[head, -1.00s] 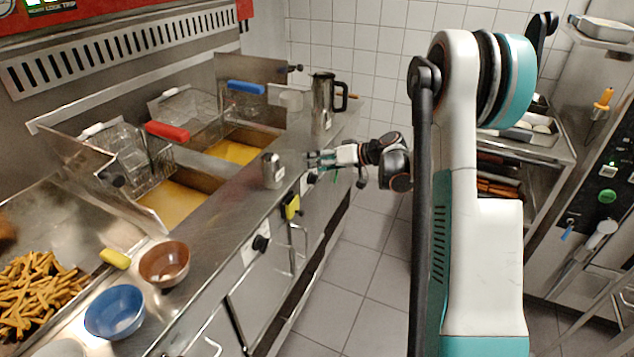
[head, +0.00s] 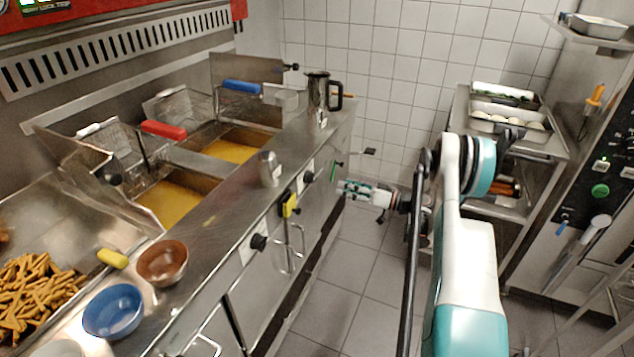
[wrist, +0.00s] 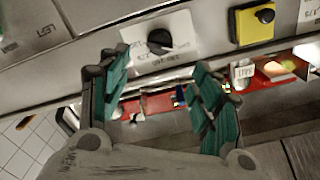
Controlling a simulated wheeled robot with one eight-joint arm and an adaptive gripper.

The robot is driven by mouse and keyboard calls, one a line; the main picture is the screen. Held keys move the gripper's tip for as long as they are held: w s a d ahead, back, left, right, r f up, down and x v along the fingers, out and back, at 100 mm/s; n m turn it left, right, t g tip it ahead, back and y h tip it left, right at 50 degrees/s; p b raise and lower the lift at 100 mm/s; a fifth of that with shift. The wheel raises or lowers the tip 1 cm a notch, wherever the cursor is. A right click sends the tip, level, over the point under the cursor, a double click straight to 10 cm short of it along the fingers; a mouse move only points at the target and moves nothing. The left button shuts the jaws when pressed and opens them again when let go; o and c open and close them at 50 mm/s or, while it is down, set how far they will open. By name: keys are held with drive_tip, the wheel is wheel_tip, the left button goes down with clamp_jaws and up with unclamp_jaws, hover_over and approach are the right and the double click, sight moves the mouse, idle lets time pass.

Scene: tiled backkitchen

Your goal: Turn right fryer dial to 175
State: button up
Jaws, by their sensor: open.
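The right fryer dial (head: 308,177) is a black knob on a white plate on the front panel. In the wrist view the dial (wrist: 160,41) shows just beyond my fingertips, in the upper middle, with the plate's small markings too blurred to read. My gripper (head: 341,187) is open and empty in front of the panel, to the right of the dial in the head view and apart from it. In the wrist view its two green-padded fingers (wrist: 162,75) are spread wide. A second black dial (head: 260,242) sits further left on the panel.
A yellow switch box (head: 290,205) is beside the right dial and also shows in the wrist view (wrist: 252,22). A metal shaker (head: 269,169) and a metal jug (head: 318,92) stand on the counter above. Door handles (head: 296,250) stick out below. The floor is clear.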

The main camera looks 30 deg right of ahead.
sight(315, 179)
drive_tip(key=b+x, duration=0.3)
drive_tip(key=x, duration=0.8)
drive_tip(key=shift+w+a, duration=0.15)
drive_tip(key=shift+w, duration=0.05)
drive_tip(key=c, duration=1.1)
